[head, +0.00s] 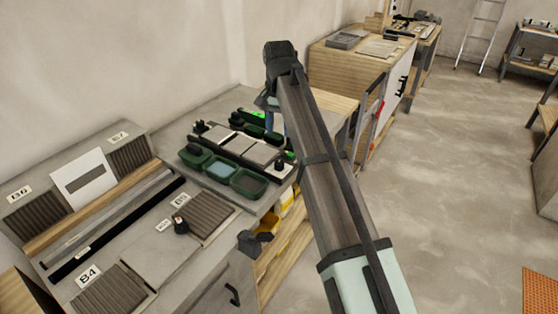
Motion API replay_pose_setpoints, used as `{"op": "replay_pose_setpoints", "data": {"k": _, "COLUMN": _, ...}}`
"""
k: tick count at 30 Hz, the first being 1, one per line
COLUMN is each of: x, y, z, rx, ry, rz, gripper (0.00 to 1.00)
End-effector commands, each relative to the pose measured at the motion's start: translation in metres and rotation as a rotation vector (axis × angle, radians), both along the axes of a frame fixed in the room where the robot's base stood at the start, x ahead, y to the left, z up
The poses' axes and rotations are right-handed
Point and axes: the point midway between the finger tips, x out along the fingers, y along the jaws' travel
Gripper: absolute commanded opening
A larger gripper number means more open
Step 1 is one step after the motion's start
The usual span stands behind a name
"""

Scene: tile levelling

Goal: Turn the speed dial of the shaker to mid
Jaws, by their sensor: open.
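A dark green and grey apparatus (257,151) stands on the bench, left of my arm; it looks like the shaker, though I cannot be sure. Dark green trays line its front, one with a blue-grey content (219,169). My arm rises across the middle of the view and bends at the top. My gripper is not visible; the arm hides what is behind it.
Numbered tiles and a white sheet (85,182) are at left. The floor at right (450,170) is clear.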

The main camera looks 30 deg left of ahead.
Motion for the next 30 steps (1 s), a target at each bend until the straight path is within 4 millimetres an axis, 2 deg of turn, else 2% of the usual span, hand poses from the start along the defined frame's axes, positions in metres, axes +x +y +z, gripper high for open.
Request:
{"op": "replay_pose_setpoints", "data": {"k": 12, "x": -0.001, "y": -0.002, "z": -0.073, "rx": -0.001, "ry": 0.002, "rz": 0.000, "gripper": 0.44}}
{"op": "replay_pose_setpoints", "data": {"k": 18, "x": 0.000, "y": -0.002, "z": -0.102, "rx": 0.000, "ry": 0.001, "rz": 0.000, "gripper": 0.44}}
{"op": "replay_pose_setpoints", "data": {"k": 24, "x": 0.000, "y": -0.001, "z": -0.120, "rx": 0.000, "ry": 0.001, "rz": 0.000, "gripper": 0.44}}
{"op": "replay_pose_setpoints", "data": {"k": 30, "x": 0.000, "y": -0.001, "z": -0.125, "rx": 0.001, "ry": -0.001, "rz": 0.000, "gripper": 0.44}}
